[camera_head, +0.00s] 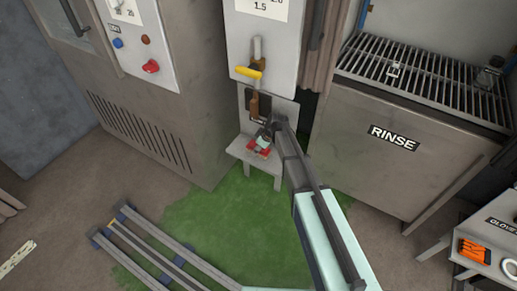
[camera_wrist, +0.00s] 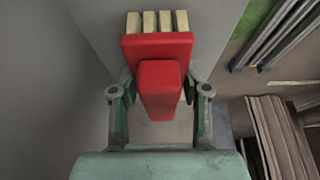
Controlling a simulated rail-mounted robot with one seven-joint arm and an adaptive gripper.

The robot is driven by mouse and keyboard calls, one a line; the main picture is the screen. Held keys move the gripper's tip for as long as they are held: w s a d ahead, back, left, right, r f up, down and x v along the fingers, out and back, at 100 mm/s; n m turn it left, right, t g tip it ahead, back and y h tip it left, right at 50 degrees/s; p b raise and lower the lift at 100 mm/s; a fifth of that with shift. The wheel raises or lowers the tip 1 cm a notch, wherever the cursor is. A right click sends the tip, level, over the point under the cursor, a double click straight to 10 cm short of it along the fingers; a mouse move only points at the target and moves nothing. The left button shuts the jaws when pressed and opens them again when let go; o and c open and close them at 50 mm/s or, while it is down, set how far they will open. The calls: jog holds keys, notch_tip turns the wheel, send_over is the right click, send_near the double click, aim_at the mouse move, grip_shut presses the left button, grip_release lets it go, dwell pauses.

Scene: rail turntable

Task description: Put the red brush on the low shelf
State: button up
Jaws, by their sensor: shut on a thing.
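The red brush (camera_wrist: 158,85) has a red block with a short red handle and several pale bristle tufts along its far edge. It fills the middle of the wrist view. My gripper (camera_wrist: 158,103) is shut on the brush, one finger at each side of the handle. In the head view the brush (camera_head: 260,153) shows as a small red patch under my gripper (camera_head: 264,139). It is at the top of the low grey shelf (camera_head: 237,150), below the wall panel. I cannot tell whether the brush touches the shelf.
A brass valve with a yellow handle (camera_head: 248,73) sits just above the shelf. A metal cabinet (camera_head: 150,95) stands left and the rinse station (camera_head: 375,150) right. Rails (camera_head: 150,250) lie at lower left. A small table with gloves (camera_head: 474,251) is at right.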

jog(key=o, duration=1.3)
jog(key=p+v, duration=0.1)
jog(key=v, duration=1.1)
